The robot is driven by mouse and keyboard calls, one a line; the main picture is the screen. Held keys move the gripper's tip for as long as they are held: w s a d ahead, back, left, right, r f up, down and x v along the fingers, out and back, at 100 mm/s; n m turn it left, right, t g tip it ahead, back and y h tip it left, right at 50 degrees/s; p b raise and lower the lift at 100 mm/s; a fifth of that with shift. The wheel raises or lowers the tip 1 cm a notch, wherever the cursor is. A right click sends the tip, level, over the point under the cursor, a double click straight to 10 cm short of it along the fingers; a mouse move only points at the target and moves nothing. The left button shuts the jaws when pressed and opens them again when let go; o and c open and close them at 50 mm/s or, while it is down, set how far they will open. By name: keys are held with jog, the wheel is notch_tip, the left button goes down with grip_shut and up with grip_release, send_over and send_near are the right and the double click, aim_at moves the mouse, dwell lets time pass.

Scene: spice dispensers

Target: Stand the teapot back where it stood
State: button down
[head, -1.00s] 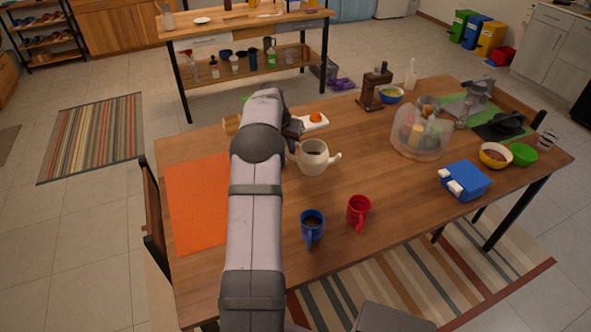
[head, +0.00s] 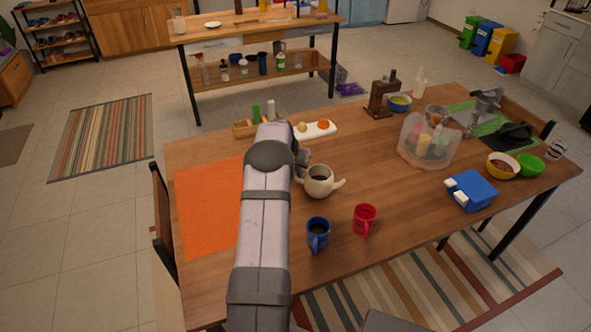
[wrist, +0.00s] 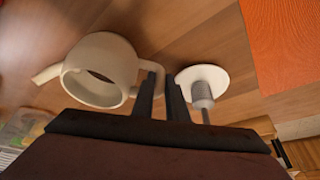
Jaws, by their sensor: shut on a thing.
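The cream teapot (head: 319,182) is in the middle left of the table, behind the blue mug. Its spout points right in the head view and its open top shows dark inside. In the wrist view the teapot (wrist: 101,68) is left of my fingers, with its handle side at them. My gripper (wrist: 160,88) is shut on the teapot's handle; in the head view it is mostly hidden by my arm. I cannot tell whether the teapot's base touches the table.
A white disc (wrist: 212,72) with a grey ribbed object is close right of my fingers. The blue mug (head: 318,235) and red mug (head: 365,219) stand in front. The table between teapot and dome is clear.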

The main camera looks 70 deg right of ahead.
jog(key=c, duration=2.2)
grip_release()
jog(key=shift+f, duration=0.15)
jog(key=o, duration=0.5)
jog(key=shift+c, duration=0.2)
jog(key=shift+r, duration=0.3)
jog(key=b+v, duration=0.2)
jog(key=v, duration=1)
jog(key=shift+w, duration=0.1)
